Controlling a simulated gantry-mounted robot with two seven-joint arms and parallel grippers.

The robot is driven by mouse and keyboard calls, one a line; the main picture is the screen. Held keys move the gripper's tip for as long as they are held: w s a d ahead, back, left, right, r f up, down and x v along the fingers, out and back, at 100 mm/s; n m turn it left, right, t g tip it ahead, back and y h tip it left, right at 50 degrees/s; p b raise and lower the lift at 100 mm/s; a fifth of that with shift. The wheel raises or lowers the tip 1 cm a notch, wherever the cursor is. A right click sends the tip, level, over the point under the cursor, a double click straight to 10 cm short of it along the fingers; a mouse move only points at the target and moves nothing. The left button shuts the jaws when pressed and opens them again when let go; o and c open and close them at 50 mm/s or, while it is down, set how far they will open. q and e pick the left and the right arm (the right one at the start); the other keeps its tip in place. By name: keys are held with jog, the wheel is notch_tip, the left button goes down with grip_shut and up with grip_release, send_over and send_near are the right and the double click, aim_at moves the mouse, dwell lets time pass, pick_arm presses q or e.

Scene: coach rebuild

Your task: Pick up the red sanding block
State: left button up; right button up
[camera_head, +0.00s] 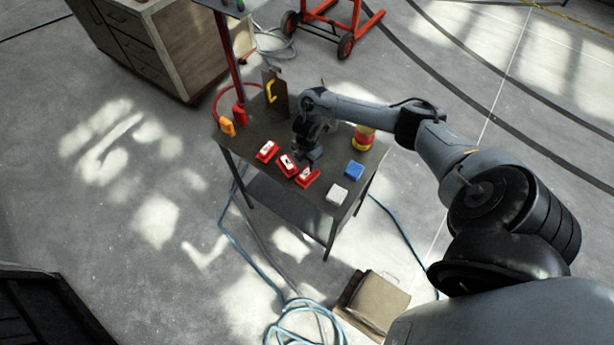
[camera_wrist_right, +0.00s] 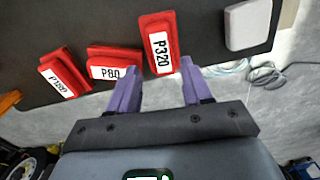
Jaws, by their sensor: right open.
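Three red sanding blocks with white labels lie in a row on a dark table (camera_head: 262,188). In the right wrist view they read P180 (camera_wrist_right: 59,77), P80 (camera_wrist_right: 112,66) and P320 (camera_wrist_right: 157,44). The P320 block shows between and beyond the fingertips. In the head view this gripper (camera_head: 309,153) is above the blocks. My left gripper is in neither view.
A grey block (camera_head: 337,193) and a blue block (camera_head: 355,171) lie on the table to the right. Orange and red items (camera_head: 227,127) are at the table's left end. A cardboard box (camera_head: 375,303) and hoses lie on the floor.

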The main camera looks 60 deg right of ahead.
aim_at(307, 172)
jog(key=shift+a+f, duration=0.1)
jog(key=shift+f, duration=2.95)
jog(key=shift+s, duration=0.1)
grip_shut()
jog(key=shift+r, duration=0.15)
jog(key=shift+r, duration=0.6)
jog(key=r, duration=0.3)
jog(key=shift+s+d+r, duration=0.15)
jog(key=shift+s+d, duration=0.2)
jog(key=shift+s, duration=0.05)
jog(key=s+d+r, duration=0.5)
jog(key=s+r, duration=0.1)
jog(key=s, duration=0.3)
jog(key=shift+d+r+p, duration=0.15)
jog(key=shift+p, duration=0.2)
